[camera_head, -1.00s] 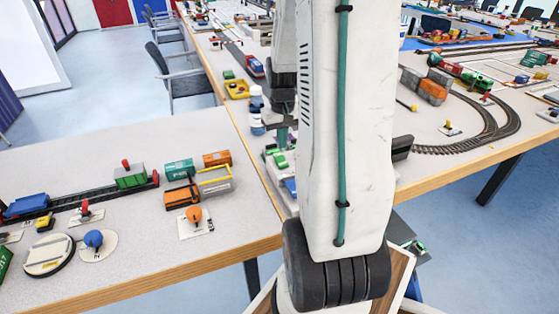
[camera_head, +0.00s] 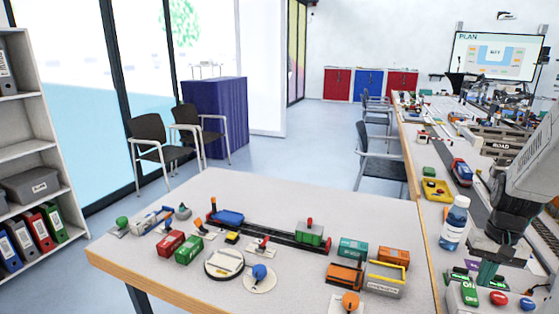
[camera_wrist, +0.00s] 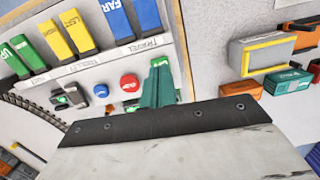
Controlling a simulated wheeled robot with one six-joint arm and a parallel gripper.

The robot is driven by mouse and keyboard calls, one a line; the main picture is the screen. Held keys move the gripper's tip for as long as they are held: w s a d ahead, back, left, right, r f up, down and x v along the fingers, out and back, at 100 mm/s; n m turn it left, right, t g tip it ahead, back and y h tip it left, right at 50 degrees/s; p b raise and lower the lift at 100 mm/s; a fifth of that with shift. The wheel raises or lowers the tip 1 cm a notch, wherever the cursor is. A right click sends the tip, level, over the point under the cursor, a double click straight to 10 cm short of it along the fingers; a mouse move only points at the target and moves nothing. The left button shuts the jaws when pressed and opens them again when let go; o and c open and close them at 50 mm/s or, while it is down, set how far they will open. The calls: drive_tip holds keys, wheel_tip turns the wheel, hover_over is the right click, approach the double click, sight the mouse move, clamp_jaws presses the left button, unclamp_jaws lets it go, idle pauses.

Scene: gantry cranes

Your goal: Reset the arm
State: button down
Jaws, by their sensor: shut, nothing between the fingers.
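My gripper (camera_head: 487,272) is at the right of the head view, with its teal fingers pointing down over a control panel. In the wrist view the fingers (camera_wrist: 158,84) are together and hold nothing. The panel (camera_wrist: 115,57) carries green levers (camera_wrist: 22,50), yellow levers (camera_wrist: 78,32), blue levers (camera_wrist: 147,15), a blue button (camera_wrist: 101,91) and a red button (camera_wrist: 129,82). A green piece (camera_wrist: 159,62) shows right at the fingertips; I cannot tell whether they touch it.
A water bottle (camera_head: 454,224) stands left of my gripper. An orange wagon (camera_head: 345,274), a grey-yellow wagon (camera_head: 385,278) and a teal container (camera_head: 352,249) stand on the near table (camera_head: 250,200). A yellow tray (camera_head: 436,190) lies behind the bottle. Chairs (camera_head: 152,142) stand on open floor.

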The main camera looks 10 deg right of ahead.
drive_tip(key=s+a+r+n, duration=0.2)
drive_tip(key=a+r, duration=0.3)
drive_tip(key=a, duration=0.4)
drive_tip(key=s+a+r+n+t, duration=0.1)
drive_tip(key=s+a+r, duration=0.4)
drive_tip(key=a, duration=0.5)
drive_tip(key=s+a+r+n+t, duration=0.1)
drive_tip(key=s+a+r+n, duration=0.2)
drive_tip(key=a+r, duration=0.3)
drive_tip(key=s+a, duration=0.1)
drive_tip(key=a, duration=0.3)
drive_tip(key=shift+r+n+h, duration=0.15)
drive_tip(key=shift+n+h, duration=0.25)
